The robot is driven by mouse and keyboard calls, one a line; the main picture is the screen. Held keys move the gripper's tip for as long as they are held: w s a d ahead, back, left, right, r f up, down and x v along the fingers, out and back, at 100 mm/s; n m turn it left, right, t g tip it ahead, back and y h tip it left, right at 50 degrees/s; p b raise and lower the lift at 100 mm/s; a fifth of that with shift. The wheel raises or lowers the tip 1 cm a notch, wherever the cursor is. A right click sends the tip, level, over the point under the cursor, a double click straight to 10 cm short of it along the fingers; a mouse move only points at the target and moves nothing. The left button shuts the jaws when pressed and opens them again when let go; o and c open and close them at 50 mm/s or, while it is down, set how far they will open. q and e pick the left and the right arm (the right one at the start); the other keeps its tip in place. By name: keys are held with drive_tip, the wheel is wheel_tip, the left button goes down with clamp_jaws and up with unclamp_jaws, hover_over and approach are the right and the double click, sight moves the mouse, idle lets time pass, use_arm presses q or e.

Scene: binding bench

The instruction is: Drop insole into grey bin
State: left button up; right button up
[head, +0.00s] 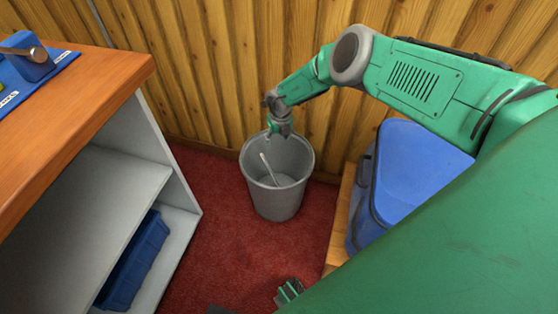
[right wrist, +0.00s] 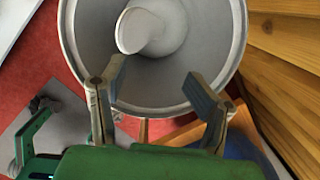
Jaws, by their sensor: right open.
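The grey bin (head: 290,203) stands on the red floor by the wooden wall. It also fills the top of the right wrist view (right wrist: 76,40). The pale insole (head: 268,167) shows as a thin tilted strip within the bin's mouth. In the right wrist view the insole (right wrist: 150,28) is rounded and whitish against the bin's inside. I cannot tell whether it touches the bottom. My right gripper (head: 275,134) is above the bin's far rim. Its fingers (right wrist: 156,76) are apart with nothing between them.
A wooden-topped bench (head: 95,85) with grey shelves stands at left, with a blue bin (head: 133,262) on its lower shelf. A blue fixture (head: 30,65) is on the bench top. A blue container (head: 410,170) is right of the grey bin.

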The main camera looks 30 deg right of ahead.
wheel_tip(320, 180, up, 12)
drive_tip(key=s, duration=0.1)
drive_tip(key=shift+s+f, duration=0.15)
idle(0.3)
drive_tip(key=shift+a, duration=0.1)
